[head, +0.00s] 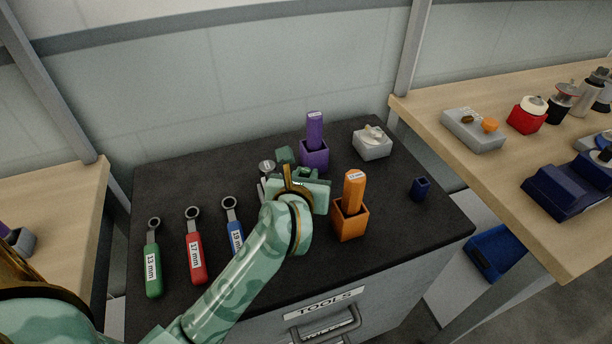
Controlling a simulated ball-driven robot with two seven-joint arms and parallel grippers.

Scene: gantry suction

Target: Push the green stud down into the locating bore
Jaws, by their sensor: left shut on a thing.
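My left gripper (302,178) is over the middle of the dark bench top, its hand seen from behind. It is shut on the green stud, which is mostly hidden by the hand and hard to tell from the green of my arm. My right gripper is not in view.
A purple post in a purple block (314,155) stands behind the gripper, and an orange post in an orange block (350,222) close to its right. A grey block (372,145) and a small navy block (420,188) are further right. Labelled wrenches (194,250) lie left.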

